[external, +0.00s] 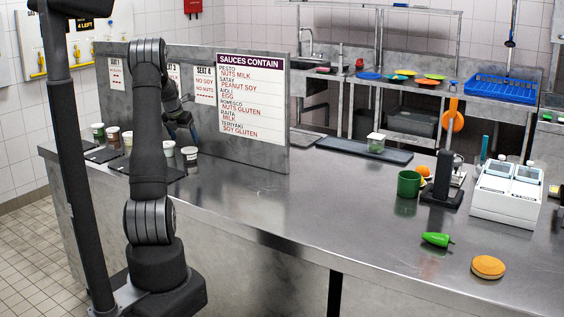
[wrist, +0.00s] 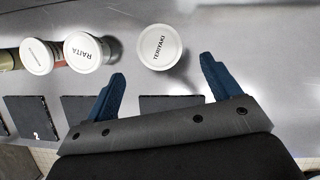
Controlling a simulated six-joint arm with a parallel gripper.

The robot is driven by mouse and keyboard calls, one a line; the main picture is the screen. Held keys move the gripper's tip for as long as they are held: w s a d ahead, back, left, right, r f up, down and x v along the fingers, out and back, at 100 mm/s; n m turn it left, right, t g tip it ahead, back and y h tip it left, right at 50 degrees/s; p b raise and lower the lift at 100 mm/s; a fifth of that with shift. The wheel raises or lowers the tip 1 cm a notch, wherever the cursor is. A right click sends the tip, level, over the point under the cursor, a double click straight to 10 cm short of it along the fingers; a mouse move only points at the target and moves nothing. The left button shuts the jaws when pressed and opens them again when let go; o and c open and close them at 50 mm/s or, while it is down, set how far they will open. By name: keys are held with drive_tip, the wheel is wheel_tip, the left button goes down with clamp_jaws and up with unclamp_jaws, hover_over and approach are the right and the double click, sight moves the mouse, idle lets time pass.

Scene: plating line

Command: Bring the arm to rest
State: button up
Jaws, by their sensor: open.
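My gripper (external: 186,136) is above the left end of the steel counter, near the upright panel with the posted signs. In the wrist view its two blue fingers (wrist: 163,72) are spread wide with nothing between them. A white-lidded cup marked TERIYAKI (wrist: 159,47) lies just past the fingertips, apart from both. A cup marked RAITA (wrist: 87,51) stands to its left, with another white-lidded cup (wrist: 37,56) beside it. In the external view a white-lidded cup (external: 190,154) stands on the counter below my gripper.
Dark square tiles (wrist: 78,108) lie along the counter by the cups. The sign panel (external: 276,120) rises close to my gripper. A green mug (external: 409,183), a green pepper (external: 437,240), a bun (external: 488,267) and a white machine (external: 507,193) are on the right. The counter's middle is clear.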

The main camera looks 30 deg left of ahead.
sight(189, 150)
drive_tip(key=x, duration=0.7)
drive_tip(key=shift+f, duration=0.2)
wheel_tip(189, 150, up, 5)
drive_tip(key=shift+w+f, duration=0.1)
drive_tip(key=shift+f, duration=0.1)
drive_tip(key=d+r, duration=0.7)
drive_tip(key=d, duration=0.5)
drive_tip(key=d+f+m+h, duration=0.1)
drive_tip(key=d+f+m, duration=0.25)
drive_tip(key=d, duration=0.65)
drive_tip(key=d+f+m+h, duration=0.2)
drive_tip(key=d+m, duration=0.2)
drive_tip(key=d, duration=0.7)
drive_tip(key=w+d+r+m+g, duration=0.1)
drive_tip(key=w+d+m, duration=0.1)
drive_tip(key=d, duration=1.7)
drive_tip(key=w+d+r+m+g+h, duration=0.1)
drive_tip(key=w+d+m, duration=0.2)
drive_tip(key=d, duration=1.6)
drive_tip(key=shift+w+r+m, duration=0.2)
drive_tip(key=shift+w+m, duration=0.15)
drive_tip(key=shift+w, duration=0.55)
drive_tip(key=shift+o, duration=0.5)
drive_tip(key=shift+d, duration=0.1)
